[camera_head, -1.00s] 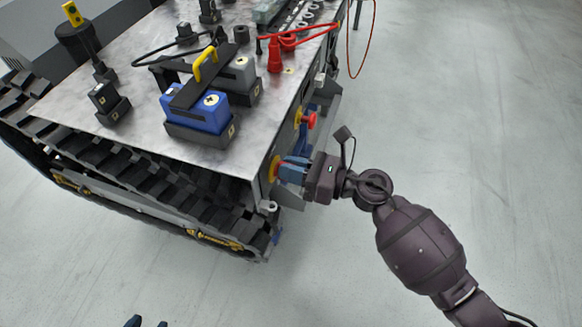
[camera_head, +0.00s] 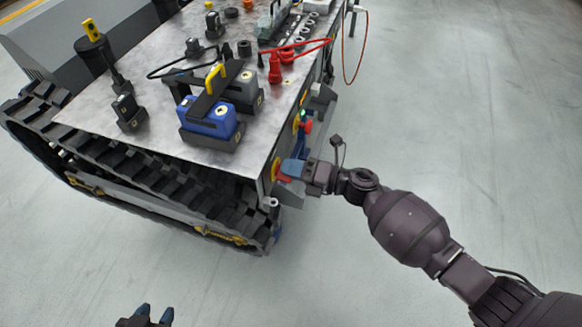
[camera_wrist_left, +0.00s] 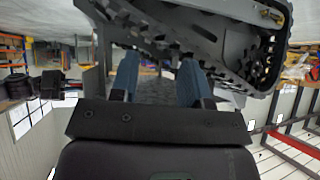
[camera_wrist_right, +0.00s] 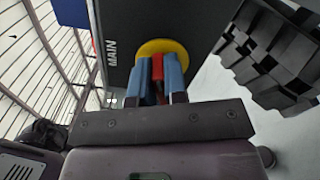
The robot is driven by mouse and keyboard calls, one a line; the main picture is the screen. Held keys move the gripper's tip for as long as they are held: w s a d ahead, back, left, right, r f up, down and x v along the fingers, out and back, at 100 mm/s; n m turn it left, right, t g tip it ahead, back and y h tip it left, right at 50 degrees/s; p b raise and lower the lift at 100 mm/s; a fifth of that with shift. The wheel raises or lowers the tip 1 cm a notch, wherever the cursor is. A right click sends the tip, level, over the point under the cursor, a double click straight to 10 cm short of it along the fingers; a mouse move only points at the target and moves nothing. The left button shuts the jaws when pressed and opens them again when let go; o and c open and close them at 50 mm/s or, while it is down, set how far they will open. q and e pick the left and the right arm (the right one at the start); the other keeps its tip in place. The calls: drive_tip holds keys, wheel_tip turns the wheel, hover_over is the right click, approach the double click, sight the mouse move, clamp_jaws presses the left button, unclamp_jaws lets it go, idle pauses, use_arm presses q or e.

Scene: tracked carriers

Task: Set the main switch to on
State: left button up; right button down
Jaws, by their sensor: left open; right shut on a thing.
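The main switch is a red handle on a yellow disc (camera_head: 276,170) at the front corner of the carrier's side panel. In the right wrist view the yellow disc (camera_wrist_right: 163,48) sits beside the word MAIN, and the red handle (camera_wrist_right: 157,66) lies between my blue fingers. My right gripper (camera_head: 287,170) is shut on this handle; its fingers hide part of it. A small green light (camera_head: 302,114) glows on the panel farther back. My left gripper (camera_head: 155,311) is open and empty at the bottom of the head view, away from the switch.
A red knob (camera_head: 306,126) sticks out of the panel behind the switch. The carrier's top plate (camera_head: 160,110) bears a blue battery block (camera_head: 207,118), a red cable (camera_head: 300,48) and tools. A black track (camera_head: 150,180) runs below. The floor to the right is clear.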

drive_tip(key=m, duration=0.3)
drive_tip(key=shift+f+p, duration=0.1)
drive_tip(key=shift+p, duration=0.3)
drive_tip(key=shift+f+m, duration=0.15)
drive_tip(key=shift+m, duration=0.55)
drive_tip(key=c, duration=1.2)
unclamp_jaws()
drive_tip(key=shift+o, duration=0.2)
drive_tip(key=shift+d, duration=0.1)
drive_tip(key=p+v, duration=0.1)
drive_tip(key=v, duration=0.9)
drive_tip(key=shift+d, duration=0.35)
drive_tip(key=shift+s, duration=0.1)
